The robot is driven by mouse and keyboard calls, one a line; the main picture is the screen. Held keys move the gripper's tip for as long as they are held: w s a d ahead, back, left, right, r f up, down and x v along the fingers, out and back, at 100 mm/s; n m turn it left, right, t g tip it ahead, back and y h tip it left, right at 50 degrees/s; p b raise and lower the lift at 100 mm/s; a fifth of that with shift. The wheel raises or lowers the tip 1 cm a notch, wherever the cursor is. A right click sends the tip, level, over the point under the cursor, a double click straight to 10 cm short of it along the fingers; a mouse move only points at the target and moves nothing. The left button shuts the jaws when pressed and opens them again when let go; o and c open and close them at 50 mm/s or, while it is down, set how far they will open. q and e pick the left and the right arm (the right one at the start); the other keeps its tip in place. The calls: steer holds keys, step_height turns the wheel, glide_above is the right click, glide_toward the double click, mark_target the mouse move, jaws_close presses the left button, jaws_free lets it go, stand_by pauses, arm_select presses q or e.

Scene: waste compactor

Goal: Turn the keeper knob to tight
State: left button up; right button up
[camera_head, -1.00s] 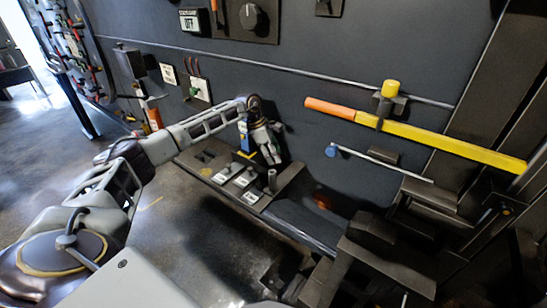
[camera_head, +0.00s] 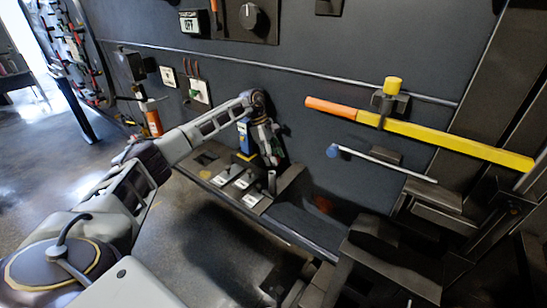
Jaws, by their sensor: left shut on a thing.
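My left gripper (camera_head: 268,151) hangs fingers-down against the dark wall panel, just above the low shelf (camera_head: 290,178). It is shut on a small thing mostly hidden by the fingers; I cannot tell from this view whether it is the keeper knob. A short grey post (camera_head: 271,182) stands on the shelf right below the fingertips. A blue and yellow item (camera_head: 245,140) is just left of the gripper. A round black knob (camera_head: 249,16) sits on a panel at the top, well away from the gripper. My right gripper is not in view.
A yellow bar with an orange end (camera_head: 440,143) runs along the wall at right. A blue-tipped rod (camera_head: 385,163) lies below it. Several white-labelled parts (camera_head: 235,180) sit on the shelf left of the post. Dark metal blocks (camera_head: 390,265) fill the lower right.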

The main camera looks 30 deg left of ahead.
arm_select(q)
steer(key=o, duration=0.7)
steer(key=shift+c, duration=0.2)
steer(key=shift+o, duration=1.6)
steer(key=shift+s+r, duration=0.1)
steer(key=shift+a, duration=0.1)
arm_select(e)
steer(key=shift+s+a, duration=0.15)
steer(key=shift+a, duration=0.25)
arm_select(q)
steer(key=shift+r+n, duration=0.1)
steer(key=shift+n, duration=0.2)
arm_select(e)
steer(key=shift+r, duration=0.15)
